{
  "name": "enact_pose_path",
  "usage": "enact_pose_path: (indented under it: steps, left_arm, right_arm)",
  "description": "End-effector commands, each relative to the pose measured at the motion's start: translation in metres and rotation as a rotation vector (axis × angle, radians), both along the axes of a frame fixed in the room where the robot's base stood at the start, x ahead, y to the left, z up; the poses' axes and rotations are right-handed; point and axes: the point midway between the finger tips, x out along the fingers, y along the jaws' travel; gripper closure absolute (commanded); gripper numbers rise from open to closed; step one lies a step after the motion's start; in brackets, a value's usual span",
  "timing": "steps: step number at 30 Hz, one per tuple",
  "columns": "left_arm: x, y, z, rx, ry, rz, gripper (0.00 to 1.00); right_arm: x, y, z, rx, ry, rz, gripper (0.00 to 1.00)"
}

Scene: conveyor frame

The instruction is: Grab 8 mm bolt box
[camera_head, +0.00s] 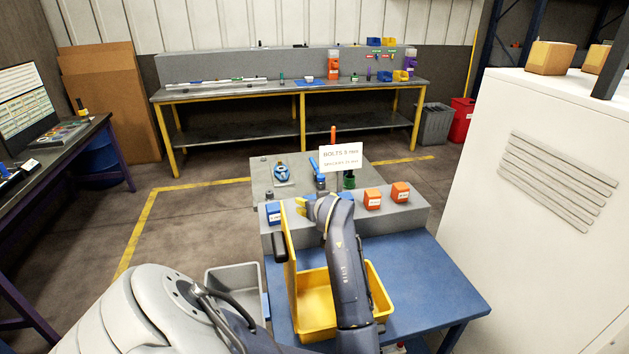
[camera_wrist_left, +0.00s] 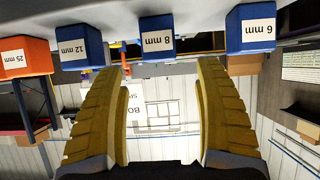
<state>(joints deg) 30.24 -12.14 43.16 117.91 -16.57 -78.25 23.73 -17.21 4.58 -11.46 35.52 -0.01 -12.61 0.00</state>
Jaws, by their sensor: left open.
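The 8 mm box is blue with a white "8 mm" label and shows in the left wrist view (camera_wrist_left: 155,22). It sits in a row on the grey ledge (camera_head: 415,212). My left gripper (camera_head: 303,204) is over the ledge at the row, its yellow fingers open and empty. In the left wrist view the gripper (camera_wrist_left: 160,65) has its fingers spread wide, with the 8 mm box beyond the tips and between them. I cannot tell if they touch it. In the head view my wrist mostly hides this box. My right gripper is out of view.
Blue 6 mm (camera_wrist_left: 249,28) and 12 mm (camera_wrist_left: 82,47) boxes flank it closely; an orange 25 mm box (camera_wrist_left: 25,56) stands beyond. A sign (camera_head: 340,157) reading "BOLTS 8 mm" stands behind the row. A yellow bin (camera_head: 315,312) sits on the blue table (camera_head: 430,275) below my forearm.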

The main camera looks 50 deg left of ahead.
Motion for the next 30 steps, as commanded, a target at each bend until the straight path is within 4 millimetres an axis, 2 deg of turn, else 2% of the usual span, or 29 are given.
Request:
enact_pose_path:
  steps: [8, 18, 30]
  left_arm:
    - [0.008, 0.018, -0.011, 0.0, 0.005, 0.001, 0.3]
    - [0.026, 0.05, -0.03, 0.001, 0.003, -0.001, 0.3]
    - [0.029, 0.055, -0.034, 0.0, 0.001, 0.0, 0.3]
  right_arm:
    - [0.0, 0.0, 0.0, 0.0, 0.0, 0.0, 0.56]
    - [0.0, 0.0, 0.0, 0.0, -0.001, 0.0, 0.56]
    - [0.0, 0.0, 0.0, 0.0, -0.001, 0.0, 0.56]
